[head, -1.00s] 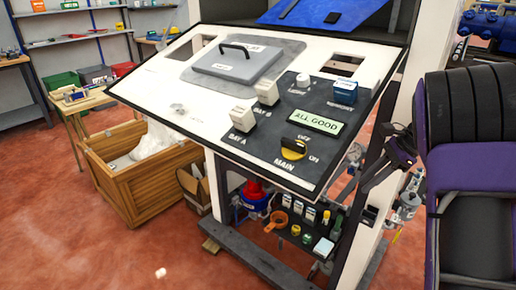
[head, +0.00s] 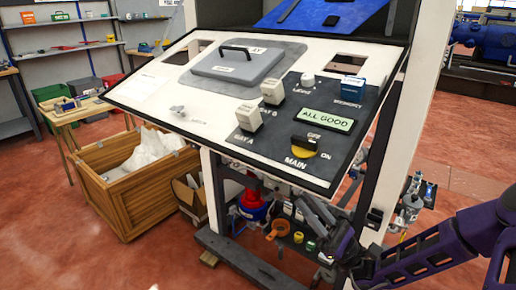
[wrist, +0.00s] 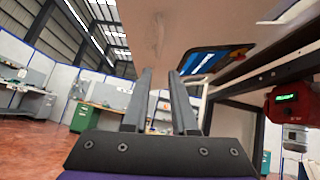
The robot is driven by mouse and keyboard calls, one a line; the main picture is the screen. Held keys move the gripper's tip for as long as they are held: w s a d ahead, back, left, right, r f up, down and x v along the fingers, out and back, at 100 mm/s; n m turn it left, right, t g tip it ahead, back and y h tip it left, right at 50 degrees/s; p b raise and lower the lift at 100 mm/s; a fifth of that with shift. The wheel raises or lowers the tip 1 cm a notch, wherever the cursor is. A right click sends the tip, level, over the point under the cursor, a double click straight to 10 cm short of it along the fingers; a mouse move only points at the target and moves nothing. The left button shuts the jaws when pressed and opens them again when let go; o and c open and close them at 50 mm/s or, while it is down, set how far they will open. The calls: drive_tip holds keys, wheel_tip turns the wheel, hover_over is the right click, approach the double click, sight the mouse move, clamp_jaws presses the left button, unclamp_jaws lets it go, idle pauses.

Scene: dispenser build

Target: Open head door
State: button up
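My gripper (head: 306,203) is below the front edge of the sloped white panel (head: 140,92), at the lower shelf. In the wrist view its two grey fingers (wrist: 160,72) stand apart with nothing between them, under a pale surface. I cannot tell which part is the head door. A grey lid (head: 233,68) with a black handle lies flat on the panel. A red and blue unit (head: 252,207) sits under the panel, left of my gripper, partly hidden. In the wrist view a red device (wrist: 290,103) with a lit green display is at right.
The panel carries a display (head: 326,120) reading ALL GOOD and a yellow MAIN knob (head: 304,151). A wooden crate (head: 138,190) stands at left. An orange ring-shaped item (head: 277,229) is on the low shelf. The red floor is clear at front left.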

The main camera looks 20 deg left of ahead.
sight(261, 148)
drive_tip(key=x, duration=1.6)
drive_tip(key=shift+a, duration=0.15)
clamp_jaws()
drive_tip(key=shift+f, duration=0.1)
idle(0.6)
